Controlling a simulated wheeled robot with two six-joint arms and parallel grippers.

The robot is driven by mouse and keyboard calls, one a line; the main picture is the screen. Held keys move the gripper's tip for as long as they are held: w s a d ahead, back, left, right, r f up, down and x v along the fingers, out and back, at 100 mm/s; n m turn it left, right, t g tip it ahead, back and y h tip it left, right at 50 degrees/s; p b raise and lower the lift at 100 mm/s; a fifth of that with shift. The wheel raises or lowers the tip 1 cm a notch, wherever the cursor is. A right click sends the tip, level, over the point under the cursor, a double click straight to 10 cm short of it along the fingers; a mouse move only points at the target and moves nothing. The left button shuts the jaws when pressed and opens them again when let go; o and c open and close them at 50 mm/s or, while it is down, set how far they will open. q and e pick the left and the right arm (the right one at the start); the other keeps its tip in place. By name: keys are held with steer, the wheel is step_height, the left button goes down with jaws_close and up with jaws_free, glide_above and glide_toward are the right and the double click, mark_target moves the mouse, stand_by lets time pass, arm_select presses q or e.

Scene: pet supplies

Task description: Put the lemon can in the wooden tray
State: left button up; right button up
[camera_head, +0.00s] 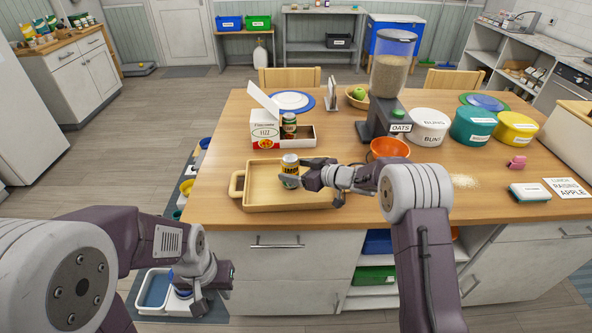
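A small can (290,164) with a pale top and a dark and yellow label is upright over the wooden tray (245,200), which lies at the table's front edge. Its label is too small to read fully. My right gripper (291,177) reaches in from the right with its fingers around the can's lower part and appears shut on it. Whether the can's base touches the tray floor is hidden by the fingers. My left gripper (212,292) hangs low at the left, in front of the cabinet and away from the tray; its finger gap is unclear.
A white box (265,137) holding another dark can (289,125) stands just behind the tray. An orange bowl (390,148) and an oats dispenser (388,85) stand to the right, near my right arm. Labelled tubs stand further right. The tray's left part is bare.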

steer(key=shift+r, duration=0.2)
steer(key=v, duration=1.2)
steer(key=shift+p, duration=0.3)
steer(key=shift+w+r, duration=0.1)
steer(key=d+m+h, duration=0.1)
steer(key=d+m+t+h, duration=0.1)
steer(key=d+h, duration=0.1)
steer(key=d+f+m+h, duration=0.1)
steer(key=d+h, duration=0.1)
steer(key=shift+w+t, duration=0.3)
steer(key=s+d+f+m+h, duration=0.1)
steer(key=s+d, duration=0.1)
steer(key=s+d+f+m+g+h, duration=0.1)
steer(key=s+d+f+m+h, duration=0.1)
steer(key=s+f+m+g+h, duration=0.1)
steer(key=s+f+m+g, duration=0.1)
steer(key=s, duration=1)
steer(key=s+f+m+g+h, duration=0.1)
steer(key=s+f+g, duration=0.4)
steer(key=s, duration=0.7)
steer(key=shift+s+a+m+g, duration=0.15)
steer(key=shift+a+m+g, duration=0.2)
steer(key=shift+g, duration=0.45)
